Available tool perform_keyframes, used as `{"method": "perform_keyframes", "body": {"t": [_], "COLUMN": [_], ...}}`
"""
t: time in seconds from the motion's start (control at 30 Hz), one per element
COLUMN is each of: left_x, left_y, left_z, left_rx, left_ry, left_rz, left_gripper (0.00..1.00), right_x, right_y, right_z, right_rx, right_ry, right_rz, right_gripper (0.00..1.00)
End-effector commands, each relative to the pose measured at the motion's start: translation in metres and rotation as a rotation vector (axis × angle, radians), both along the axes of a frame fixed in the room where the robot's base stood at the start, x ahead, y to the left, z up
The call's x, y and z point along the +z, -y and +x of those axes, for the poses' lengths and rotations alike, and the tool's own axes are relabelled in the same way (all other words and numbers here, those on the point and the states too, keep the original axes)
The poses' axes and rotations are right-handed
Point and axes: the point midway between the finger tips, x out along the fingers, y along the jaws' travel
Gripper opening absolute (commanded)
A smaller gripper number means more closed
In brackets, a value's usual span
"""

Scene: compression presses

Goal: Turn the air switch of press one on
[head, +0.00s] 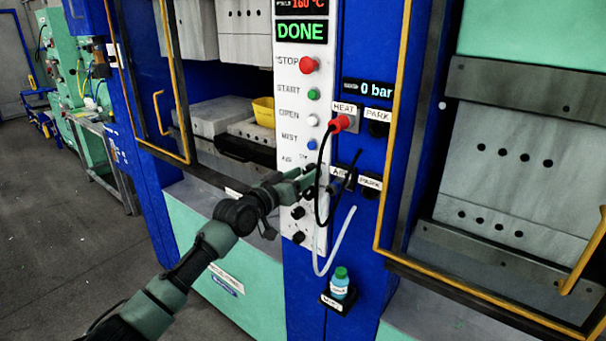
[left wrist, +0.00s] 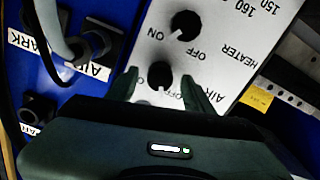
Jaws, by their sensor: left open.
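The air switch (left wrist: 160,75) is a small black knob on the white control panel (head: 290,145), beside the printed word AIR in the left wrist view. My left gripper (head: 306,178) is open at the panel. In the left wrist view its two fingers stand on either side of the knob, with small gaps. The pressure display (head: 368,89) reads 0 bar. My right gripper is in neither view.
The heater knob (left wrist: 186,25) is close to the air knob. A red plug (head: 341,123) sits in the HEAT socket, and cables hang right of my gripper. A bottle (head: 340,283) stands on a small holder below. Yellow-framed press doors (head: 396,120) flank the panel.

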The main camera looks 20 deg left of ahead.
Motion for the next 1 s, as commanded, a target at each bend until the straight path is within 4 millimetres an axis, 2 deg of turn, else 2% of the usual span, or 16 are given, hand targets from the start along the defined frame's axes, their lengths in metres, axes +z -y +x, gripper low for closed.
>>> {"method": "perform_keyframes", "body": {"t": [0.17,0.23,0.37,0.73,1.0], "left_x": [0.000,0.000,0.000,-0.002,-0.003], "left_y": [0.000,0.000,0.000,0.000,0.000], "left_z": [0.000,0.000,0.000,0.000,0.000], "left_rx": [0.000,0.000,0.000,0.000,0.000], "left_ry": [0.000,0.000,0.000,0.015,0.074], "left_rz": [0.000,0.000,0.000,0.040,0.201], "left_gripper": [0.52,0.38,0.02,0.00,0.00], "right_x": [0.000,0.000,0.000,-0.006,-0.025], "right_y": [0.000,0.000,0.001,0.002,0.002], "right_z": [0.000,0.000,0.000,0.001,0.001], "right_rx": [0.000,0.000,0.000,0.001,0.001], "right_ry": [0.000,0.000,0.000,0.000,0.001], "right_rz": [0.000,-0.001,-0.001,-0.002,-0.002], "right_gripper": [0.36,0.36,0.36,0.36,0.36]}}
